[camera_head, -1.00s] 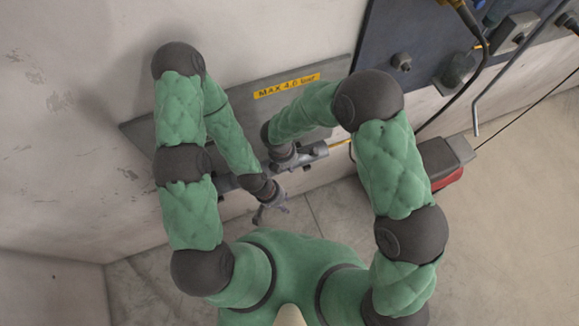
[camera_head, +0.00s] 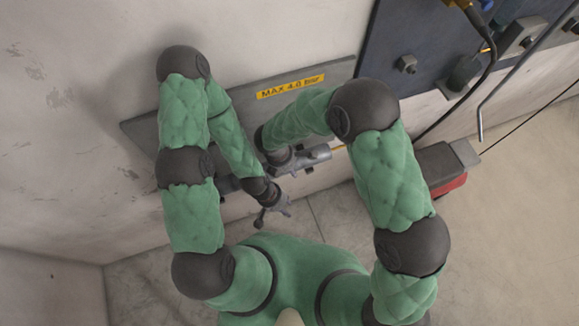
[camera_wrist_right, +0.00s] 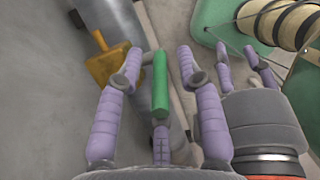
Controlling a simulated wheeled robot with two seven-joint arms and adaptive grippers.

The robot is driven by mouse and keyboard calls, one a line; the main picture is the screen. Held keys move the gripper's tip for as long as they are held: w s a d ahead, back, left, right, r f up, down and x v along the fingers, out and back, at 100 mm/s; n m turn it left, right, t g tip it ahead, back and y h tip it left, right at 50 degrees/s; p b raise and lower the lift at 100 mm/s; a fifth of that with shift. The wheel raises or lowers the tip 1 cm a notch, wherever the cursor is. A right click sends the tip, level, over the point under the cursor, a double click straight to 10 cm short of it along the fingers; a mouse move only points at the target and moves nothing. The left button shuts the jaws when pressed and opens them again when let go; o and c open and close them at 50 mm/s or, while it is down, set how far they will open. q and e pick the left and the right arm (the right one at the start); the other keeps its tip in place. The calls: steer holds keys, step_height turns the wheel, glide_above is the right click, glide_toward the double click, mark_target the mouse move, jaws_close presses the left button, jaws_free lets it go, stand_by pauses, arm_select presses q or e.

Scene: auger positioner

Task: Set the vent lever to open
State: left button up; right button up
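A green bar-shaped handle (camera_wrist_right: 160,85) stands between the purple fingers of my right gripper (camera_wrist_right: 158,75) in the right wrist view. Gaps show beside it, so the gripper looks open around it; I cannot tell whether this handle is the vent lever. In the head view my right gripper is mostly hidden by its wrist, at the grey cylinder (camera_head: 312,155). My left gripper (camera_head: 283,205) is low at centre, fingers spread, beside a small dark knob (camera_head: 260,221). It also shows in the right wrist view (camera_wrist_right: 240,60), open and with nothing visible between its fingers.
A grey plate with a yellow "MAX 4.0 bar" label (camera_head: 290,87) is behind my arms on the wall. An orange block (camera_wrist_right: 107,66) sits by a grey pipe (camera_wrist_right: 135,30). A dark panel (camera_head: 420,30) with cables is at upper right. A grey-and-red box (camera_head: 440,170) stands right.

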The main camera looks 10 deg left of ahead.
step_height(320, 180, up, 10)
steer(key=shift+f, duration=0.1)
stand_by(0.4)
